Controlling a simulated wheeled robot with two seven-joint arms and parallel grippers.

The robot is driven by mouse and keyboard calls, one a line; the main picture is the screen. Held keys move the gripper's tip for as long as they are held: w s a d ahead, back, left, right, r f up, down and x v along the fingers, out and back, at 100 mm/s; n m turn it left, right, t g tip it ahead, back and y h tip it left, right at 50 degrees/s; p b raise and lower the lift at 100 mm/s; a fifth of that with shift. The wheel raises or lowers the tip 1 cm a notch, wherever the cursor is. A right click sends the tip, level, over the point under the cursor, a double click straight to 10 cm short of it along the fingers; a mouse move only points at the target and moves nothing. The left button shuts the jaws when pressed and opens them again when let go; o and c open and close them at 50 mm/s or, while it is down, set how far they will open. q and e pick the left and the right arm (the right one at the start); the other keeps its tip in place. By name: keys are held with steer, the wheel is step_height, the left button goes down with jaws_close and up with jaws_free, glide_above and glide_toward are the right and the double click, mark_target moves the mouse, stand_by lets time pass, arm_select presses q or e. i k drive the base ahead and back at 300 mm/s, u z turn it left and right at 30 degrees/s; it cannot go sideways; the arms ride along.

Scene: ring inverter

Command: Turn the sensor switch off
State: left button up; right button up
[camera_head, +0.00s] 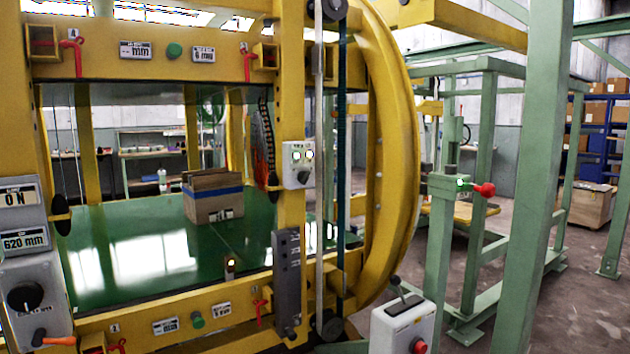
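Neither of my grippers is in view. No label that reads sensor switch can be made out. At the left edge, a grey control box (40,290) carries a display (18,197) that reads ON and another (25,240) that reads 620 mm. Below them are a black rotary knob (26,296) and an orange-tipped lever (55,340). I cannot tell which of these is the sensor switch.
The yellow ring frame (395,150) fills the middle. A cardboard box (213,196) sits on its green bed (130,225). A control box (403,325) with a joystick and red button stands at front right.

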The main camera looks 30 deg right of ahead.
mark_target(303, 176)
steer(key=u, duration=0.3)
steer(key=i, duration=0.95)
steer(key=z, duration=0.1)
